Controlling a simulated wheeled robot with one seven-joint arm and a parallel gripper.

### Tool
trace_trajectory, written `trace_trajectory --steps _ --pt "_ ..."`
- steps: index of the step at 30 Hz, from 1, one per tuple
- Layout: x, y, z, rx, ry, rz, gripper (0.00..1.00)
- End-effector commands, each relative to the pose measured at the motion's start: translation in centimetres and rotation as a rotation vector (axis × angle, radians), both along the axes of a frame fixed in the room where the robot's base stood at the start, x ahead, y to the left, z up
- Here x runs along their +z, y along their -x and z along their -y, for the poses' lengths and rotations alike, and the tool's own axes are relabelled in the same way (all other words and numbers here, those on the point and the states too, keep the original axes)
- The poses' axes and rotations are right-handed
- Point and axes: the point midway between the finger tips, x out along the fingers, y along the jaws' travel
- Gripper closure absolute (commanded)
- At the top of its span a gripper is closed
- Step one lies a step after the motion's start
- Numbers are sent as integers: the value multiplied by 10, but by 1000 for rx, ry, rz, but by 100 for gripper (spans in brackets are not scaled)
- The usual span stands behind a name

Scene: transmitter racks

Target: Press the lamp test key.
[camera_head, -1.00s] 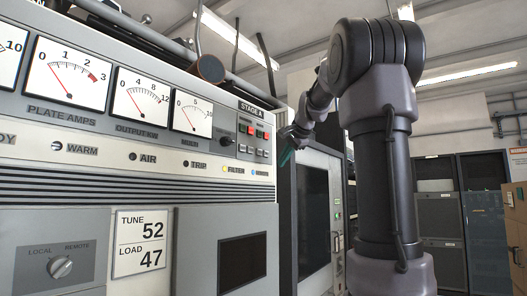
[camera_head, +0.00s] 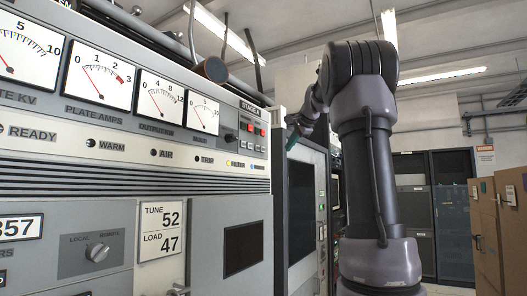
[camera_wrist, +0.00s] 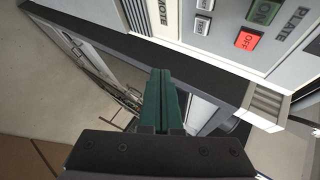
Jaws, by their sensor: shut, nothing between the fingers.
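The Stage A key panel shows at the right end of the grey rack in the head view, with small pale keys (camera_head: 253,147) below red buttons. Their lettering is too small to read there. In the wrist view, two pale keys stand near the top edge; the upper key (camera_wrist: 205,5) has lettering that seems to begin "TE", and the lower key (camera_wrist: 199,25) is partly legible. My gripper (camera_head: 291,143) is just right of the panel in the head view. Its green fingers (camera_wrist: 162,73) are together and empty, apart from the keys.
A red OFF button (camera_wrist: 249,39) and green ON button (camera_wrist: 265,10) sit close to the pale keys. A dark-windowed cabinet (camera_head: 301,212) stands behind my gripper.

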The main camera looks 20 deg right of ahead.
Motion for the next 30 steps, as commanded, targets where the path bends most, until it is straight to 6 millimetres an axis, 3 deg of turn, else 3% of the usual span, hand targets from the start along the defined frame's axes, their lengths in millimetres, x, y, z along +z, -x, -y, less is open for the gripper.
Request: trace_trajectory --steps 15,30 --pt "-1 -53 -42 3 -1 0 100" --pt "0 -64 -50 1 -1 0 100"
